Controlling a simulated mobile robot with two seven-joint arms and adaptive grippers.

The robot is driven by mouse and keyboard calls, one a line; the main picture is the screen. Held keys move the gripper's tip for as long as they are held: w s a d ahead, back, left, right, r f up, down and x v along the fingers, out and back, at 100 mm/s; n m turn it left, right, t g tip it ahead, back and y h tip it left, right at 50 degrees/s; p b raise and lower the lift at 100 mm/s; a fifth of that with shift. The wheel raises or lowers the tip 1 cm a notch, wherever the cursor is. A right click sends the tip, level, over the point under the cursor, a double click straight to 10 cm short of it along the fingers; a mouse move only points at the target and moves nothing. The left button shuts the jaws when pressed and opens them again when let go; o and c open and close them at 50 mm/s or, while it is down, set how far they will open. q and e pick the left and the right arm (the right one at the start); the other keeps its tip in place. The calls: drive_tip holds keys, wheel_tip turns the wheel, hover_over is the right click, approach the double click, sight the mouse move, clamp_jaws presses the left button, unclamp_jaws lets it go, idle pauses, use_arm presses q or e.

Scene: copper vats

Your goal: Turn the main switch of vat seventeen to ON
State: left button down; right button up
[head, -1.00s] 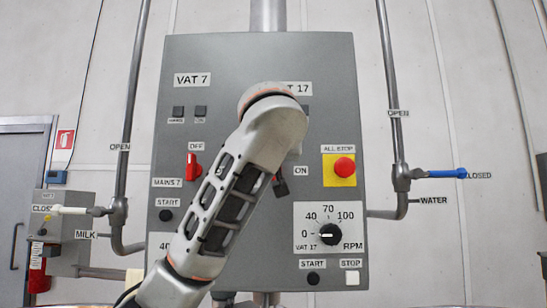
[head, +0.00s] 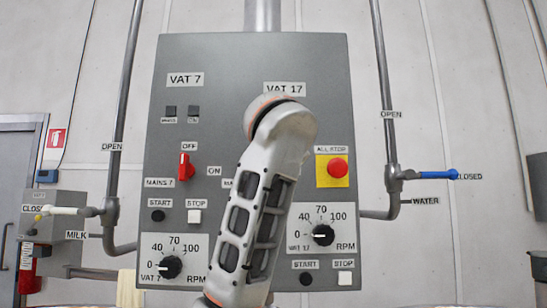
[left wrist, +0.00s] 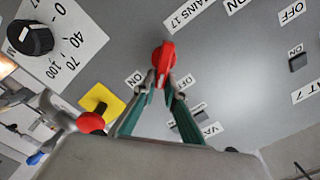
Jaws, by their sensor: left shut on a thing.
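The red main switch of vat seventeen (left wrist: 165,55) shows in the left wrist view, beside the label MAINS 17 (left wrist: 186,12). Its handle points between the ON label (left wrist: 135,78) and the label on its other side (left wrist: 184,83), which is partly covered. My left gripper (left wrist: 161,84) has its two fingers closed around the handle's end. In the head view my left forearm hides this switch and the gripper. My right gripper is in no view.
The grey panel (head: 225,100) carries vat 7's red switch (head: 186,166), pointing to OFF. A red stop button on a yellow plate (head: 322,180) and a speed dial (head: 322,235) lie right of my arm. Pipes with a white lever (head: 66,211) and blue lever (head: 436,175) flank the panel.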

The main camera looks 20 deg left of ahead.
use_arm(q)
drive_tip(key=shift+w+d+f+m+p, duration=0.15)
drive_tip(key=shift+f+m, duration=0.15)
drive_tip(key=shift+m, duration=1)
drive_tip(key=shift+s+d+f+m+p, duration=0.1)
drive_tip(key=shift+f+m, duration=0.15)
drive_tip(key=shift+m, duration=1.05)
drive_tip(key=shift+w+d+f+m+p, duration=0.15)
drive_tip(key=shift+f+m, duration=0.15)
drive_tip(key=shift+m, duration=1)
drive_tip(key=shift+s+f, duration=0.1)
drive_tip(key=c, duration=2.1)
unclamp_jaws()
drive_tip(key=v, duration=0.7)
drive_tip(key=shift+s+d, duration=0.1)
drive_tip(key=shift+s, duration=0.2)
